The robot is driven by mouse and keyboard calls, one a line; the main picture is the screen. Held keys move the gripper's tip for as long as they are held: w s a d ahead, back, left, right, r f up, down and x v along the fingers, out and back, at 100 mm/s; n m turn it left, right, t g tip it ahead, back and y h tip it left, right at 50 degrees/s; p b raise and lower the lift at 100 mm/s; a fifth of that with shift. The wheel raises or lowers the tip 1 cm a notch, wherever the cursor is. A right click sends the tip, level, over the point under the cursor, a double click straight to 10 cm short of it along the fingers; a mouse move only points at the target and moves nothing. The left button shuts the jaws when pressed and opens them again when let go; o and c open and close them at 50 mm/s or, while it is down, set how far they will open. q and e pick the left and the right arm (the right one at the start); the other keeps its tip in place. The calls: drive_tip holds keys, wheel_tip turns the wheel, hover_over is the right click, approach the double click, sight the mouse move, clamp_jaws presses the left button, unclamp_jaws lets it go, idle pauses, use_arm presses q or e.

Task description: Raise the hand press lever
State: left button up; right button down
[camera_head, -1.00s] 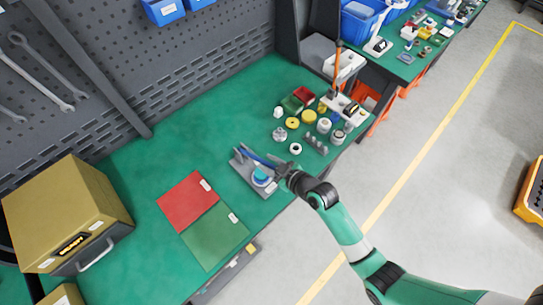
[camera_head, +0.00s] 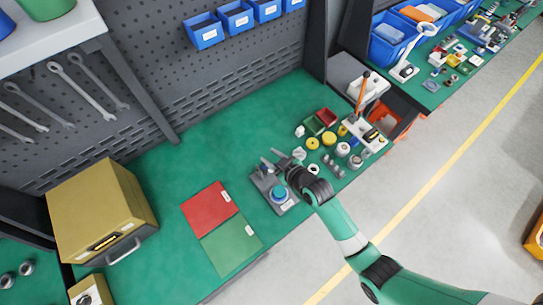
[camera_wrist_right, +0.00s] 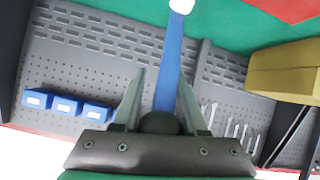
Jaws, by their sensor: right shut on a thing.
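The hand press (camera_head: 262,180) stands on the green bench near its front edge, with a grey base and a blue round part (camera_head: 279,193) on it. My right gripper (camera_head: 277,162) is over the back of the press. In the right wrist view its two fingers (camera_wrist_right: 160,105) are on either side of the blue lever (camera_wrist_right: 168,70), shut on it near a dark round end. The lever runs away from the gripper towards a white tip. In the head view the gripper hides most of the lever, so its exact angle is unclear. My left gripper is not in view.
A red mat (camera_head: 209,208) and a green mat (camera_head: 231,246) lie left of the press. A tan cabinet (camera_head: 85,215) stands further left. A pegboard rises behind.

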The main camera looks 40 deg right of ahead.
drive_tip(key=shift+s+f, duration=0.25)
drive_tip(key=shift+f, duration=0.2)
drive_tip(key=shift+s+f, duration=0.2)
drive_tip(key=shift+f, duration=0.25)
drive_tip(key=c, duration=0.5)
unclamp_jaws()
drive_tip(key=shift+w+r, duration=0.1)
drive_tip(key=shift+r, duration=0.1)
drive_tip(key=shift+r+p, duration=0.45)
drive_tip(key=shift+s+r+p, duration=0.2)
drive_tip(key=shift+r+p, duration=0.35)
drive_tip(key=shift+p, duration=0.05)
drive_tip(key=shift+s+r+p, duration=0.2)
drive_tip(key=shift+r+p, duration=0.35)
drive_tip(key=s+r+p, duration=0.1)
drive_tip(key=r+p, duration=0.2)
drive_tip(key=s+r+p, duration=0.2)
drive_tip(key=r+p, duration=0.1)
drive_tip(key=p, duration=0.1)
drive_tip(key=s+r+p, duration=0.2)
drive_tip(key=r+p, duration=0.1)
drive_tip(key=p, duration=0.1)
drive_tip(key=shift+r, duration=0.3)
drive_tip(key=shift+s, duration=0.1)
